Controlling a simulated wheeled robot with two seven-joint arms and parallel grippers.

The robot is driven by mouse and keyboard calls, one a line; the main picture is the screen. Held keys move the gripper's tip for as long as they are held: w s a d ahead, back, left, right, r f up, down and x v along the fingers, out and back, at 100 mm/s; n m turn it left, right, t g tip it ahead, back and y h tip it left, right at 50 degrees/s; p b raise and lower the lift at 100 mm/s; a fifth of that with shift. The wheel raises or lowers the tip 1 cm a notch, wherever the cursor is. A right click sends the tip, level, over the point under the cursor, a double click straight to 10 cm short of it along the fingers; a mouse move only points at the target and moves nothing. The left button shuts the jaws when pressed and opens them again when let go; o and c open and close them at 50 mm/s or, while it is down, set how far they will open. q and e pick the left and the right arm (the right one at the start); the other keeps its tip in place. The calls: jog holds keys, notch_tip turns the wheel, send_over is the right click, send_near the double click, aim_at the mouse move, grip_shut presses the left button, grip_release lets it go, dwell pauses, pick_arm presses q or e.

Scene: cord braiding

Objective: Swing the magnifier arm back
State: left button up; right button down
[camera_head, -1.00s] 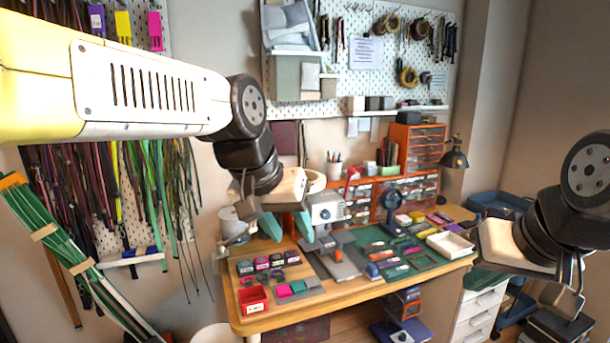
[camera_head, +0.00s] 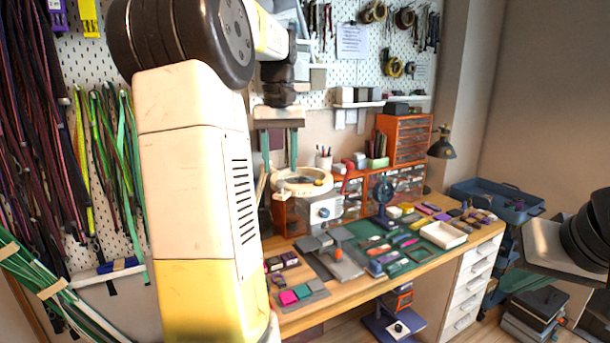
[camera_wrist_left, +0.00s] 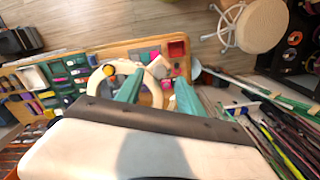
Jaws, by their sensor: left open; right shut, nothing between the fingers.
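The magnifier (camera_head: 302,190) is a cream ring on an arm, standing over the back left of the workbench in the head view. My left gripper (camera_head: 280,168) points down with its two teal fingers apart, just above and beside the ring's left part. In the left wrist view the magnifier ring (camera_wrist_left: 95,78) shows behind the open fingers (camera_wrist_left: 157,92); one finger overlaps the ring, and I cannot tell whether they touch. Much of the magnifier's arm is hidden. My right gripper (camera_head: 548,248) is at the right edge, away from the bench, its fingertips not clearly visible.
The wooden workbench (camera_head: 345,303) holds a green mat with small coloured items, a white tray (camera_head: 443,235), and a grey press-like device (camera_head: 335,255). Orange drawers (camera_head: 403,150) and a dark lamp (camera_head: 441,148) stand behind. Cords (camera_head: 35,120) hang at left.

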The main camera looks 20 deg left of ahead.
aim_at(281, 181)
pick_arm(q)
jog(key=shift+f, duration=1.9)
grip_shut()
